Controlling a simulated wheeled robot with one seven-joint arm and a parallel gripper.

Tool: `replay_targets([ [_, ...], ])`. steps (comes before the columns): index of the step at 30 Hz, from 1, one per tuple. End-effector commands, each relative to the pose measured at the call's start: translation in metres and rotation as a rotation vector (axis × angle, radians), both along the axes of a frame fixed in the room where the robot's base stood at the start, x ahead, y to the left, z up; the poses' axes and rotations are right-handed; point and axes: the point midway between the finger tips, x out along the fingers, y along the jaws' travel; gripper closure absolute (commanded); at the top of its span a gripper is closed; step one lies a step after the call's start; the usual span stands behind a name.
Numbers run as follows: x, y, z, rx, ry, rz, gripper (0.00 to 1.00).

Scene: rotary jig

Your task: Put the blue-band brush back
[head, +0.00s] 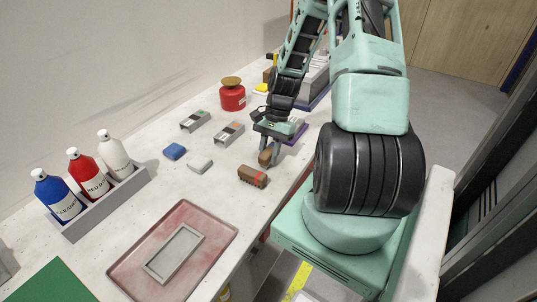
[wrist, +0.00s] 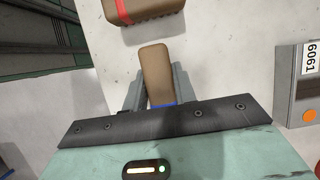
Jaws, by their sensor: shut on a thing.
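My gripper (head: 267,158) is shut on the blue-band brush (wrist: 157,75), near the right edge of the white bench. In the wrist view, the brush's brown body sticks out beyond the fingers, and a strip of its blue band shows close to the gripper body. In the head view the brush (head: 264,157) is partly hidden by the fingers. I cannot tell whether it touches the bench. A brown brush with a red band (head: 253,176) lies just in front of it and also shows in the wrist view (wrist: 145,8), apart from the held brush.
Two grey blocks (head: 195,121) (head: 229,133) lie left of my gripper, with a blue piece (head: 174,151) and a white piece (head: 200,166) nearby. A red can (head: 232,97) stands behind. A bottle rack (head: 108,203) and a red tray (head: 122,270) are in front. Something purple (head: 299,136) is beside my gripper.

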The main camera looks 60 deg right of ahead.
Motion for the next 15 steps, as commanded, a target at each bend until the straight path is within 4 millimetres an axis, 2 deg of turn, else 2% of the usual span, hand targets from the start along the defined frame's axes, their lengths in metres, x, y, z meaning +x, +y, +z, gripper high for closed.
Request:
replay_targets([
  [3,0.0000,0.0005,-0.0084,0.001,0.000,-0.001,0.94],
  [14,0.0001,0.0003,-0.0121,0.000,0.000,-0.001,0.94],
  [15,0.0002,0.0002,-0.0115,0.000,-0.001,0.000,0.65],
])
